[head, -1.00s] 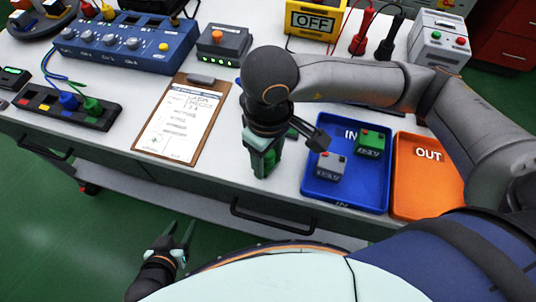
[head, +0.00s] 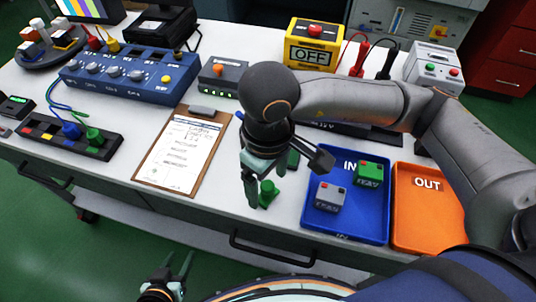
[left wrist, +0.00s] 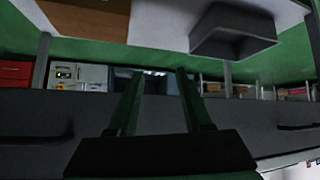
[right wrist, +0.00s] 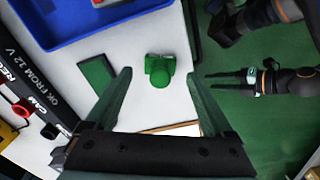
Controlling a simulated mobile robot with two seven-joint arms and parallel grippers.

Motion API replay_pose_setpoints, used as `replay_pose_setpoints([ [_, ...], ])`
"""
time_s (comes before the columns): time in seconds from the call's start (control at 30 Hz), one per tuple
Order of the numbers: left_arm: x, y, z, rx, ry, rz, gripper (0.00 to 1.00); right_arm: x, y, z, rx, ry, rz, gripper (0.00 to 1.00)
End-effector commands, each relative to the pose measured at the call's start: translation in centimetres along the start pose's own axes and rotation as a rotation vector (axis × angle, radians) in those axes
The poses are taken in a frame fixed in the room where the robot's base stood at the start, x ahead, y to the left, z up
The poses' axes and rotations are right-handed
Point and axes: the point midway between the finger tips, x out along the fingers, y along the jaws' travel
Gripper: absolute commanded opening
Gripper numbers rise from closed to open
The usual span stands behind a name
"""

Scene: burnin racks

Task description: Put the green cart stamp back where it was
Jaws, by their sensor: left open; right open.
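The green stamp (head: 267,195), small with a round knob, stands on the white bench left of the blue tray. It also shows in the right wrist view (right wrist: 160,71), between and beyond the fingertips, with gaps on both sides. My right gripper (head: 259,187) is open just above and beside it, holding nothing. A flat green pad (right wrist: 97,77) lies beside the stamp; in the head view the gripper partly hides it. My left gripper (head: 179,264) is open and empty, low in front of the bench; its fingers also show in the left wrist view (left wrist: 158,73).
A blue IN tray (head: 318,224) holds a grey and a green block. An orange OUT tray (head: 424,215) is empty. A clipboard (head: 181,157) lies left of the right gripper. A round stand (head: 45,59) with several small items is at the far left.

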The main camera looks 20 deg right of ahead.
Motion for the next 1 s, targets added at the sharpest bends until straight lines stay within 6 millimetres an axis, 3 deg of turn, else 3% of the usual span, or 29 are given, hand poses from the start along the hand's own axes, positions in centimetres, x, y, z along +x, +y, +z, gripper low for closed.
replay_pose_setpoints([
  [0.2,-0.2,-0.2,0.2,-0.001,-0.009,-0.006,0.5,-5.2,0.0,-0.1,0.0,0.006,0.002,0.87],
  [0.4,-0.5,-0.3,0.2,-0.002,-0.009,-0.009,0.5,-8.1,0.0,-0.1,0.001,0.003,0.001,0.87],
  [0.6,-0.6,-0.4,0.1,-0.003,-0.004,-0.011,0.5,-8.9,0.0,0.0,0.0,-0.001,0.0,0.87],
  [1.0,-0.6,-0.5,0.1,-0.004,-0.003,-0.013,0.5,-8.7,-0.6,0.1,0.009,-0.009,-0.031,0.87],
])
